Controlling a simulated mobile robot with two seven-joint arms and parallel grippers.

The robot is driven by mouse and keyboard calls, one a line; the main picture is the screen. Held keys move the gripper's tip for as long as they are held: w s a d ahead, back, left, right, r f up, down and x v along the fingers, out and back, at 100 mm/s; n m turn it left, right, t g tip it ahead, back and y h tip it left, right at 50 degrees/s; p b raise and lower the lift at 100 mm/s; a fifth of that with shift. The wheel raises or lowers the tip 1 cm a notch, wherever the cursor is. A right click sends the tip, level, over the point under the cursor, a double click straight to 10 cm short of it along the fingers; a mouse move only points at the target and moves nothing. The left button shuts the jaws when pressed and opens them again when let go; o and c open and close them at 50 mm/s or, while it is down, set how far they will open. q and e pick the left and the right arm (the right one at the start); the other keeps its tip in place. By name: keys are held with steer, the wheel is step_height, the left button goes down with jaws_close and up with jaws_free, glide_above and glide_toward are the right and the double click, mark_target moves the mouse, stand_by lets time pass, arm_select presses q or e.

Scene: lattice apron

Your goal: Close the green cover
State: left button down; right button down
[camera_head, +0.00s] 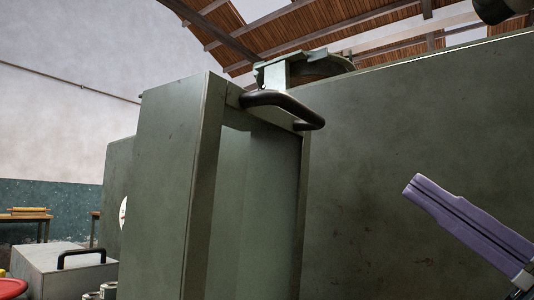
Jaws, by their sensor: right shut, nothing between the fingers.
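The green cover (170,180) is a tall box-like metal part that stands out from the large green machine, at the left middle of the head view. A black bar handle (283,106) is fixed at its upper edge. A recessed, lighter inner space (255,205) shows beside its front edge. My right gripper (412,188) comes in from the lower right. Its purple fingers are shut together and empty, in front of the machine's flat panel and well to the right of the handle, apart from it. My left gripper is not in view.
The machine's wide green panel (400,110) fills the right side. A grey box (65,270) with a black handle, a red round thing (12,288) and a wooden table (28,217) are at the lower left. Free space shows between the handle and my right gripper.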

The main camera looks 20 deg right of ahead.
mark_target(320, 123)
steer(key=p+x, duration=0.1)
steer(key=x, duration=0.9)
steer(key=shift+w+a+r, duration=0.1)
steer(key=shift+w+r, duration=0.1)
steer(key=shift+w, duration=0.05)
steer(key=shift+r+p, duration=0.1)
steer(key=shift+p, duration=0.25)
